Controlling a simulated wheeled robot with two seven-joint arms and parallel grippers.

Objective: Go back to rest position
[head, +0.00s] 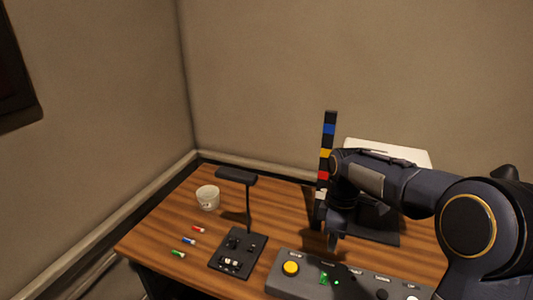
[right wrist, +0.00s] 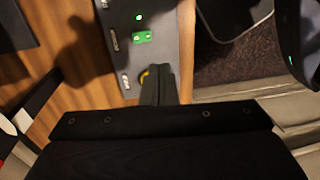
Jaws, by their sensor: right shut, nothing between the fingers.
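My right arm comes in from the right in the head view and reaches over the desk (head: 150,238). My right gripper (head: 333,243) points down above the desk, behind the grey control panel (head: 300,283), and is shut and empty. In the right wrist view its closed fingers (right wrist: 168,88) show near the middle, partly covering a yellow button. The panel has a yellow button (head: 290,268) and a lit green switch (head: 324,278). My left gripper is in neither view.
A striped pole (head: 329,130) and a pale-topped object (head: 390,150) stand behind my right arm. A black lamp-like stand (head: 237,176), a white cup (head: 207,197) and small red, blue and green pieces (head: 189,241) are to the left. Walls close off the back.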

